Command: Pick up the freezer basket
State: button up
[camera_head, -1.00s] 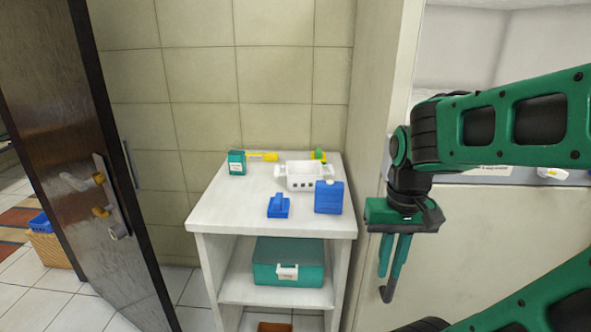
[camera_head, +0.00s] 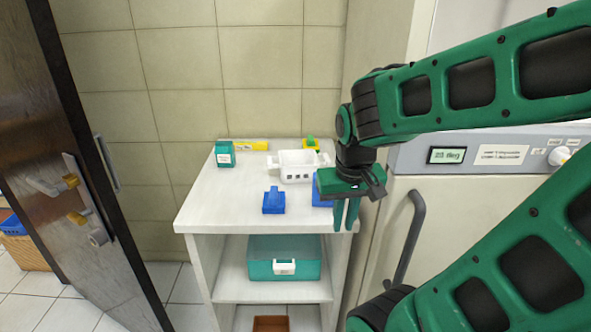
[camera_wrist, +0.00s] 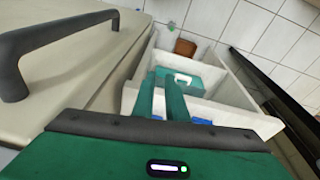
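The freezer basket appears to be the white basket (camera_head: 297,167) with side handles and small slots, upright on top of the white shelf unit in the head view. My gripper (camera_head: 345,228) points down at the right front edge of the unit's top, to the right of the basket and nearer the camera. Its two green fingers are a little apart with nothing between them. The wrist view also shows the fingers (camera_wrist: 162,98) empty. I cannot make out the basket in the wrist view.
A blue container (camera_head: 322,190) is partly hidden behind my gripper. A small blue item (camera_head: 274,201), a green box (camera_head: 225,154) and a yellow item (camera_head: 250,146) share the white top (camera_head: 225,205). A teal case (camera_head: 262,266) sits below. A freezer handle (camera_head: 408,240) juts out at right.

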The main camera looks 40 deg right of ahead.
jog(key=w+a+n+t+h, duration=0.1)
jog(key=w+a+n+t, duration=0.2)
jog(key=w, duration=1.3)
jog(key=w+d+m+t+h, duration=0.1)
jog(key=w+d+t, duration=0.1)
jog(key=w, duration=0.2)
jog(key=w+d+m+t+h, duration=0.1)
jog(key=w+d+t, duration=0.1)
jog(key=w, duration=0.3)
jog(key=w+d+f+m+t+h, duration=0.1)
jog(key=w+d+t+h, duration=0.1)
jog(key=w, duration=0.3)
jog(key=shift+t, duration=0.3)
jog(key=shift+w+d, duration=0.15)
jog(key=shift+w, duration=0.3)
jog(key=x, duration=0.5)
jog(key=shift+w+d+r, duration=0.1)
jog(key=shift+w, duration=0.1)
jog(key=shift+r+x, duration=0.2)
jog(key=shift+x, duration=1.1)
jog(key=shift+r+x, duration=0.15)
jog(key=shift+x, duration=1.1)
jog(key=shift+w+d, duration=0.1)
jog(key=shift+d, duration=0.05)
grip_shut()
